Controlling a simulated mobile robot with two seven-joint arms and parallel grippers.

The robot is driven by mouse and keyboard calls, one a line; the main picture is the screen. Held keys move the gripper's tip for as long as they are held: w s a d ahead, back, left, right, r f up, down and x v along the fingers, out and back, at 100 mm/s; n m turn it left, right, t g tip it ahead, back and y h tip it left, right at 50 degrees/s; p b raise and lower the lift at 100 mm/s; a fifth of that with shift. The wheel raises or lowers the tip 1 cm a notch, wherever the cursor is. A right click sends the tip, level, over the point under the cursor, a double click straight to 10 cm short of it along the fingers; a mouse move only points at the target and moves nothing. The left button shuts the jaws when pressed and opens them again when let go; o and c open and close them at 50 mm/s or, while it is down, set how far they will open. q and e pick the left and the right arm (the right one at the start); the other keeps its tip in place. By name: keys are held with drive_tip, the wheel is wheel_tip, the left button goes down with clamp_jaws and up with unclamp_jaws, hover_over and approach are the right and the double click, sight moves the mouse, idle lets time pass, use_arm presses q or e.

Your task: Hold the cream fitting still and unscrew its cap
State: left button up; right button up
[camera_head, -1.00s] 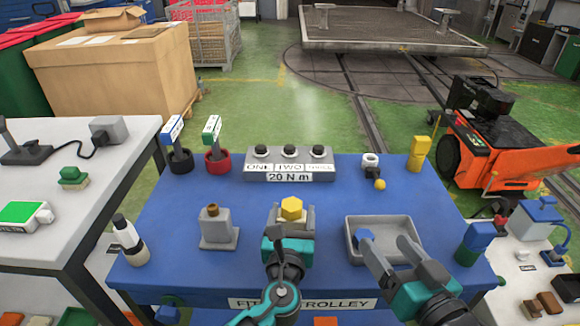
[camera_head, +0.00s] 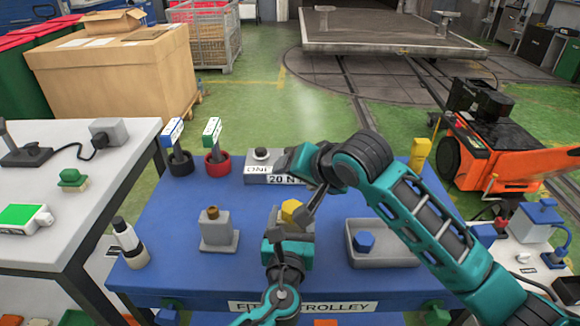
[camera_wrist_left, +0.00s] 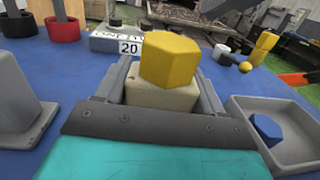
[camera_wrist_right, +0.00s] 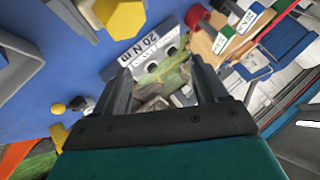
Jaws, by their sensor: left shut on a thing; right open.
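The cream fitting (camera_wrist_left: 160,95) stands on the blue trolley top with a yellow hexagonal cap (camera_wrist_left: 168,60) on it. The cap also shows in the head view (camera_head: 292,211), partly covered by my right gripper. My left gripper (camera_head: 290,232) is shut on the fitting's body, one finger on each side, below the cap. My right gripper (camera_head: 306,188) is open and empty, above the cap and slightly to its right. In the right wrist view the cap (camera_wrist_right: 122,18) lies at the upper left, outside the open fingers (camera_wrist_right: 165,85).
A grey tray (camera_head: 395,258) with a blue hexagonal piece (camera_head: 364,242) is to the right. A grey holder (camera_head: 218,236) with a brown-topped post is to the left. Behind is a grey block marked 20 N m (camera_head: 257,170). A yellow block (camera_head: 419,153) stands far right.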

wheel_tip(320, 180, up, 6)
drive_tip(key=w+d+m+g+h, duration=0.1)
drive_tip(key=w+m+h, duration=0.1)
drive_tip(key=h, duration=0.2)
drive_tip(key=n+g+h, duration=0.2)
drive_tip(key=n+g, duration=0.1)
drive_tip(key=g, duration=0.1)
approach(293, 207)
drive_tip(key=shift+y, duration=0.3)
drive_tip(key=x, duration=0.9)
drive_tip(key=shift+d, duration=0.15)
drive_tip(key=shift+c, duration=0.3)
drive_tip(key=c, duration=1.1)
drive_tip(key=n, duration=0.3)
drive_tip(key=n+y, duration=0.1)
drive_tip(key=n, duration=0.2)
drive_tip(key=shift+d+y, duration=0.15)
drive_tip(key=shift+y, duration=0.15)
